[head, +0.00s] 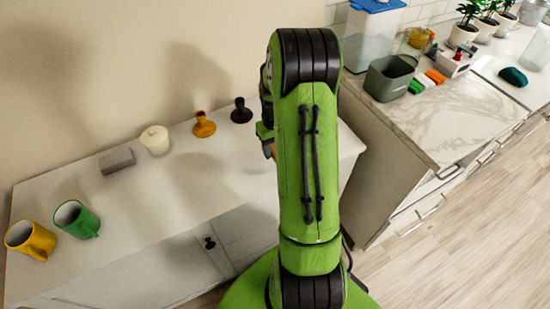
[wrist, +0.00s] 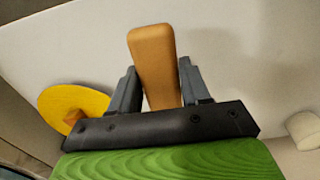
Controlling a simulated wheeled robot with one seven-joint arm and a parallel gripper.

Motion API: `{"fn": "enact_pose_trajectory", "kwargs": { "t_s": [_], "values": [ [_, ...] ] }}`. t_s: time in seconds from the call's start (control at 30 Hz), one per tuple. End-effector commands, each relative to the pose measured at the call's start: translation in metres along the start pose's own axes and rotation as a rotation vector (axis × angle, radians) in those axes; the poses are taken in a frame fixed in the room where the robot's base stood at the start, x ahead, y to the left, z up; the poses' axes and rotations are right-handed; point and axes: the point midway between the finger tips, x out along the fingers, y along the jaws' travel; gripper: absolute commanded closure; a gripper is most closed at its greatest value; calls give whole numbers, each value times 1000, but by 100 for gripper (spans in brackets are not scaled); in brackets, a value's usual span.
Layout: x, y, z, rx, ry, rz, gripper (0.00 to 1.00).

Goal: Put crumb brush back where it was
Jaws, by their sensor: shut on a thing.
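The crumb brush (wrist: 150,45) shows in the wrist view as a plain orange-brown wooden piece with rounded edges. It stands up between the two dark fingers of my gripper (wrist: 158,67), which is shut on it. Its bristles cannot be made out.
On the cabinet stand a yellow mug (head: 30,240), a green mug (head: 77,219), a grey block (head: 117,160), a white lidded jar (head: 155,140), a yellow candlestick (head: 204,125) and a black one (head: 241,111). The front middle top is clear. A marble counter (head: 450,110) stands right.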

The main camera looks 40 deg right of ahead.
Motion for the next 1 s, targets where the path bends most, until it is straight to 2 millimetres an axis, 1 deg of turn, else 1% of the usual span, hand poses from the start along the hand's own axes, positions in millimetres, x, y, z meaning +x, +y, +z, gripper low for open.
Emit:
{"fn": "enact_pose_trajectory", "kwargs": {
  "t_s": [0.13, 0.2, 0.4, 0.53, 0.57, 0.7, 1.0],
  "values": [
    [26, 0, 1, 0, -3, -2, 82],
    [36, 0, 0, 0, -2, -2, 82],
    [36, 0, 0, 0, 1, 0, 82],
    [40, 0, 0, -1, 1, 0, 82],
    [39, 0, 0, -1, 0, 0, 50],
    [39, 0, 0, 0, 0, 0, 29],
    [36, 0, 0, 0, 1, 0, 28]
  ]
}}
